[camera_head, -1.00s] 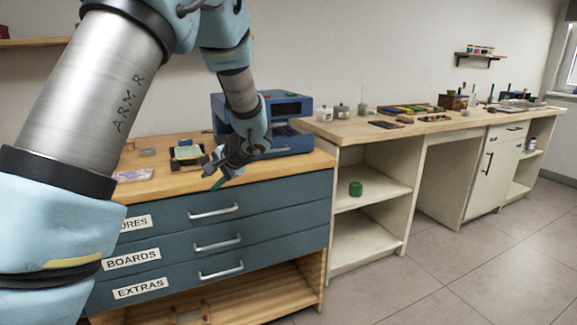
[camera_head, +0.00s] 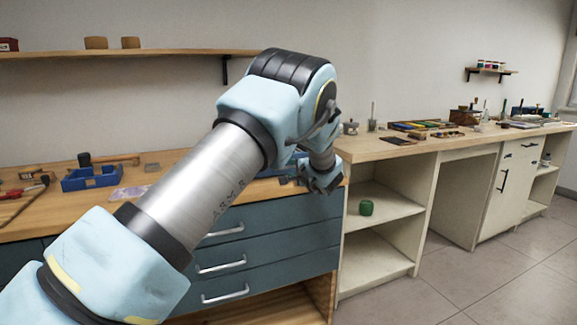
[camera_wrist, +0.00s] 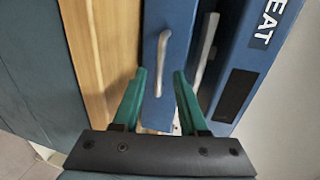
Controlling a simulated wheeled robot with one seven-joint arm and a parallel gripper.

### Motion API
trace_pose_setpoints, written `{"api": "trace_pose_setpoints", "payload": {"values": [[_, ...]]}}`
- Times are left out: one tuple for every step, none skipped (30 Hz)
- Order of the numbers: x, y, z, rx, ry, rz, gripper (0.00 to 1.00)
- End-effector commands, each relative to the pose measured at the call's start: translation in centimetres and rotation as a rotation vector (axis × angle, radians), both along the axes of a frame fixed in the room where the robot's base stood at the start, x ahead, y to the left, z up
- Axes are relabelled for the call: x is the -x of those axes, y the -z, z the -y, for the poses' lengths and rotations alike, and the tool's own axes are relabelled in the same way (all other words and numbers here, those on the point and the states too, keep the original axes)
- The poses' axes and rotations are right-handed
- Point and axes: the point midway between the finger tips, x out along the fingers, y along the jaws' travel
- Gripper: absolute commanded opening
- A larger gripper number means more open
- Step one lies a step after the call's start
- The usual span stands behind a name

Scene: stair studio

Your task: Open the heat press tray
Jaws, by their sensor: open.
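The heat press (camera_wrist: 258,35) is a blue box with white letters, partly cut off, in the wrist view. In the head view my arm hides most of it. In the wrist view, a blue tray front (camera_wrist: 176,20) carries a pale metal handle (camera_wrist: 164,50). My gripper (camera_wrist: 159,73) has green fingers, open and apart. The lower end of the handle appears between the fingertips; I cannot tell the depth gap or any contact. In the head view my gripper (camera_head: 322,184) is dark and small, near the bench's right end, its fingers unclear.
A second, greyer bar (camera_wrist: 206,48) runs beside the tray front. The wooden bench top (camera_wrist: 103,50) lies to its left. In the head view, a blue bin (camera_head: 92,180) sits on the bench, drawers (camera_head: 275,220) lie below, and a green cup (camera_head: 366,208) stands on the shelf.

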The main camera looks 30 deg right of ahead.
Motion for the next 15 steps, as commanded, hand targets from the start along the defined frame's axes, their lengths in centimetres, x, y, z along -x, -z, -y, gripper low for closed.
{"api": "trace_pose_setpoints", "payload": {"values": [[-0.8, 0.0, 0.0, 0.001, -0.002, 0.000, 0.42], [-1.1, 0.1, 0.1, 0.000, -0.002, 0.000, 0.42], [-1.5, 0.2, 0.2, 0.000, -0.001, 0.000, 0.42], [-1.7, 0.3, 0.2, 0.000, -0.001, 0.000, 0.42], [-1.9, 0.3, 0.2, 0.000, -0.001, -0.001, 0.42], [-2.1, 0.4, 0.2, 0.000, -0.001, -0.001, 0.42], [-2.3, 0.5, 0.3, 0.000, 0.000, -0.001, 0.42], [-2.3, 0.5, 0.3, 0.000, 0.000, -0.001, 0.42], [-2.4, 0.5, 0.3, 0.000, 0.000, -0.001, 0.42], [-2.4, 0.6, 0.3, 0.000, 0.000, -0.001, 0.42], [-2.4, 0.6, 0.3, -0.001, 0.000, -0.001, 0.42], [-2.5, 0.6, 0.3, -0.001, 0.000, -0.001, 0.42], [-2.4, 0.6, 0.3, 0.000, 0.000, -0.001, 0.42], [-2.4, 0.6, 0.3, 0.000, 0.000, -0.001, 0.42], [-2.4, 0.6, 0.3, 0.000, 0.000, -0.001, 0.42]]}}
